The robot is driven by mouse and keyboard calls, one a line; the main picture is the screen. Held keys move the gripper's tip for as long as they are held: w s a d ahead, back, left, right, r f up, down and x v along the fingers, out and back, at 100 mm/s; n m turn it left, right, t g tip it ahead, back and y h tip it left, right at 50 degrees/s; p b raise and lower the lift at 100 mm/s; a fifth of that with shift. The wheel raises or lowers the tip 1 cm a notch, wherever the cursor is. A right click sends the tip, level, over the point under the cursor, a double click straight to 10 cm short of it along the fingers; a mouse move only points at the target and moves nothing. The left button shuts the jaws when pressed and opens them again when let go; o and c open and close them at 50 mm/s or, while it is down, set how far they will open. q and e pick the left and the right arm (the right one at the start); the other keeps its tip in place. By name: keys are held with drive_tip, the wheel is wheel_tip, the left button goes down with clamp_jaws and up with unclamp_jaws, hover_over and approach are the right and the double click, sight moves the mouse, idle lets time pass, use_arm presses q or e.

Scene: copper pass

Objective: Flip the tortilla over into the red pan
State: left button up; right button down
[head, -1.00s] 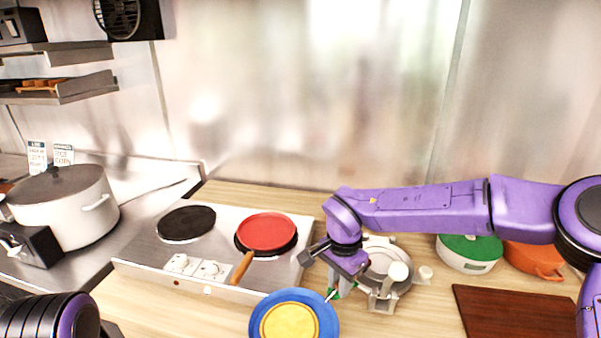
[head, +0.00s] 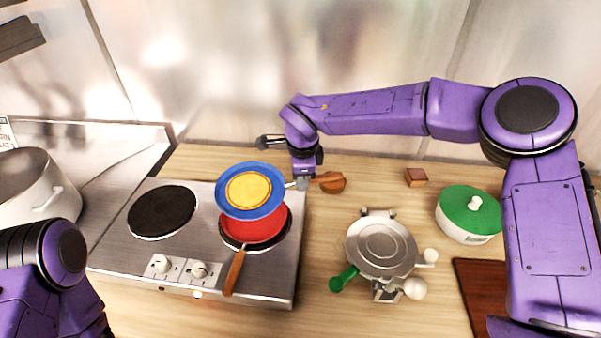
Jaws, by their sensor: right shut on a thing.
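The blue pan (head: 222,203) is held in the air, and the round yellow tortilla (head: 250,190) lies in it. My right gripper (head: 304,182) is shut on the blue pan's handle, to the right of the pan. The red pan (head: 252,229) sits on the right burner of the hot plate, its brown handle (head: 234,272) pointing toward the front. The blue pan is above the red pan and hides its far part. The blue pan looks about level. My left arm shows at the lower left, but its gripper is out of view.
The hot plate (head: 120,251) has an empty black left burner (head: 162,211). A grey press with a green handle (head: 381,246) stands right of it. Farther right are a green-lidded pot (head: 470,212) and a dark red board (head: 480,290). A big pot (head: 35,190) stands at left.

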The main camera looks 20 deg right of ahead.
drive_tip(key=t, duration=0.3)
drive_tip(key=shift+w+r, duration=0.15)
drive_tip(key=shift+r, duration=0.05)
drive_tip(key=shift+w+t+h, duration=0.2)
drive_tip(key=shift+t+h, duration=0.1)
drive_tip(key=shift+t, duration=0.5)
drive_tip(key=f+t+h+b, duration=0.1)
drive_tip(key=t+b, duration=0.4)
drive_tip(key=b, duration=0.3)
drive_tip(key=s+f+t+b, duration=0.1)
drive_tip(key=t+b, duration=0.5)
drive_tip(key=b, duration=0.2)
drive_tip(key=s+f+t+h+b, duration=0.1)
drive_tip(key=f+t+b, duration=0.1)
drive_tip(key=t+b, duration=0.3)
drive_tip(key=shift+s+a+h+b, duration=0.2)
drive_tip(key=shift+s+h+b, duration=0.1)
drive_tip(key=shift+b, duration=1.7)
